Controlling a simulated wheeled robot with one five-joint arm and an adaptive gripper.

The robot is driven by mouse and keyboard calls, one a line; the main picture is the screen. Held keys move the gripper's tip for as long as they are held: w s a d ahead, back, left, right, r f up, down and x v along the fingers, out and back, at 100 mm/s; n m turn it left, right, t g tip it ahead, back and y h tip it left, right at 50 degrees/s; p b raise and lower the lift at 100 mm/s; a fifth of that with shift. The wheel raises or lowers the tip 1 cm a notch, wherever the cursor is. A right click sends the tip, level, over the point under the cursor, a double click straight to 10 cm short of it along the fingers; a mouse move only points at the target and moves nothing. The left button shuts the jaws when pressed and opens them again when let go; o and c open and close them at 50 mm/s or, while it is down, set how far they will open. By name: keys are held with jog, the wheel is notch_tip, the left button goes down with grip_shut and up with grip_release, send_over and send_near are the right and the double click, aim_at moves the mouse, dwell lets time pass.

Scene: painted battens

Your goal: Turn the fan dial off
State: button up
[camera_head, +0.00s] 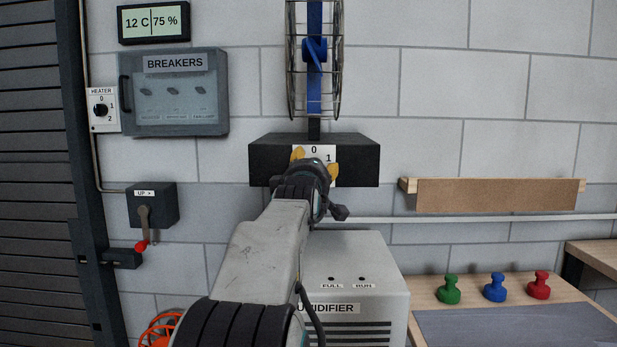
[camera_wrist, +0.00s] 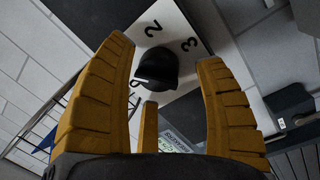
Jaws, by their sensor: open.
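The fan dial is a black knob (camera_wrist: 157,68) on a white plate (camera_head: 314,149) fixed to the front of the black box under the fan. The head view shows 0 at the plate's top and 1 to the right; my gripper hides the knob there. The wrist view shows 2 and 3 near the knob. My gripper (camera_head: 315,163) is in front of the dial. Its yellow fingers (camera_wrist: 166,55) are spread open with the knob between them in the picture; I cannot tell whether they touch it.
The blue caged fan (camera_head: 314,55) stands on the black box (camera_head: 268,165). A grey humidifier (camera_head: 380,275) is below. A breaker box (camera_head: 175,100), heater dial (camera_head: 101,110) and lever (camera_head: 144,220) are on the left. A wooden ledge (camera_head: 495,195) and three coloured knobbed pieces (camera_head: 495,288) are on the right.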

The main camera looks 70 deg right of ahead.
jog(key=v, duration=1.1)
jog(key=shift+a, duration=0.2)
jog(key=shift+r, duration=0.15)
